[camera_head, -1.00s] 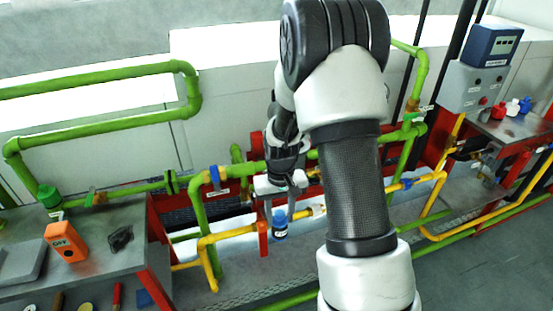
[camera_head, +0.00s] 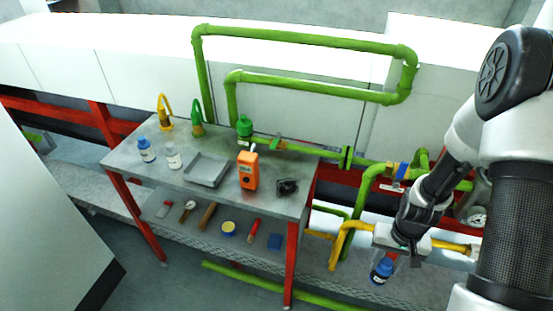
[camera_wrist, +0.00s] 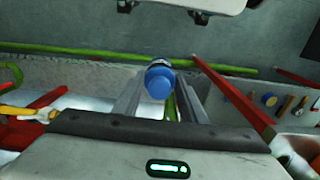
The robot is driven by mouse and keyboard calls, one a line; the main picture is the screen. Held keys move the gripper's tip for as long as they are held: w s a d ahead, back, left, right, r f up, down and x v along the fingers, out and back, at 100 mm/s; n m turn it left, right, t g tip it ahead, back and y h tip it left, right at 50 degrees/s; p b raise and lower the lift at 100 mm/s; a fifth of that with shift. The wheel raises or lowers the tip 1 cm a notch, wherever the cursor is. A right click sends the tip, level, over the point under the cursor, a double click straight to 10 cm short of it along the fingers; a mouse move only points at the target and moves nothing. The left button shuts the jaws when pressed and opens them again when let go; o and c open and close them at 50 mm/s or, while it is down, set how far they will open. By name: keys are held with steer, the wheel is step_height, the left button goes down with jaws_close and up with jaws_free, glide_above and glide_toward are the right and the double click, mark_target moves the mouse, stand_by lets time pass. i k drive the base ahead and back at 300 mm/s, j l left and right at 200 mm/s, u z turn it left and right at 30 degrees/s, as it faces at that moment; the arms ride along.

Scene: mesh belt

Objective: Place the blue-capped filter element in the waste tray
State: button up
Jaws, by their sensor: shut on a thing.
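My gripper (camera_head: 392,257) is shut on the blue-capped filter element (camera_head: 382,271), which hangs below the fingers at the lower right of the head view. In the wrist view the element's round blue cap (camera_wrist: 158,84) shows between my two fingers; most of its body is hidden behind the cap. A shallow grey tray (camera_head: 207,171), which looks like the waste tray, lies on the metal table to the left of my gripper. The tray looks empty. My gripper is well apart from it, beyond the table's right end.
On the table (camera_head: 226,199) stand a blue-capped bottle (camera_head: 146,150), a white-capped bottle (camera_head: 172,156), an orange meter (camera_head: 248,170) and a black item (camera_head: 287,187). Tools lie on the lower shelf. Green pipes (camera_head: 310,85) rise behind the table; yellow pipes (camera_head: 340,243) run near my gripper.

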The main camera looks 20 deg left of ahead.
mark_target(209, 171)
steer(key=j, duration=1.45)
steer(key=i+j, duration=0.1)
steer(key=j, duration=1.4)
steer(key=u, duration=0.05)
